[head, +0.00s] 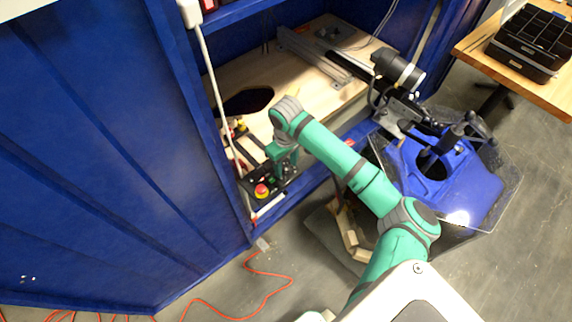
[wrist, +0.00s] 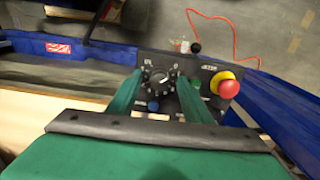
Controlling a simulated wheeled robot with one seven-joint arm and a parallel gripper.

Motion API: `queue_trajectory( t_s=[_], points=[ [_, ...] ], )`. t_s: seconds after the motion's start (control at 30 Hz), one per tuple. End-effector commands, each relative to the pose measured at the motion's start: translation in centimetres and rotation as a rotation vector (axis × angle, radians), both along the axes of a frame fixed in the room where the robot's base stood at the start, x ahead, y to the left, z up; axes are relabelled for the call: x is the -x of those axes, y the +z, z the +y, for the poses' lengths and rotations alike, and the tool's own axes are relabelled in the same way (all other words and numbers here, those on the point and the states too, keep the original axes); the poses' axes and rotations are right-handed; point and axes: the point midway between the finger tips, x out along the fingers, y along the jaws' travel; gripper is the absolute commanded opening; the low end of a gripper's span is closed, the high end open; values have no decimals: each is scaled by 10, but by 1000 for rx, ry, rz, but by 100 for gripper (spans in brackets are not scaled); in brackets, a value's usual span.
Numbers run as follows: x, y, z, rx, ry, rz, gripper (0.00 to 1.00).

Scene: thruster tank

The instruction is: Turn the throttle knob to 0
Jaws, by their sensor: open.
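The throttle knob (wrist: 158,79) is a round black knob with a ring of pale dial marks, on a black control panel (wrist: 205,68). Where its pointer stands is too small to read. My gripper (wrist: 160,84) is open, with one green finger on each side of the knob in the wrist view. I cannot tell whether the fingers touch it. In the head view my gripper (head: 282,158) is over the control box (head: 287,184), and hides the knob there.
A red stop button with a yellow collar (wrist: 225,85) stands just right of the knob. A blue button (wrist: 153,106) and a black ball-topped lever (wrist: 195,47) are close by. A blue cabinet frame (head: 205,110) stands left of the box. An orange cable (head: 240,318) lies on the floor.

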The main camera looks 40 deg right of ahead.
Motion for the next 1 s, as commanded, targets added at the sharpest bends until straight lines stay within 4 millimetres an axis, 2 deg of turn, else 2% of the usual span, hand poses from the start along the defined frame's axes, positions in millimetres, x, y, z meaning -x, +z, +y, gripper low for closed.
queue_trajectory(
  t_s=[0.17,0.5,0.63,0.8,1.0],
  points=[
    [-1,14,0,1,0,-2,45],
    [-1,76,1,1,1,-3,45],
    [-1,94,0,0,0,-2,45],
    [0,106,0,0,1,-2,45],
    [0,108,0,0,1,0,45]
  ],
)
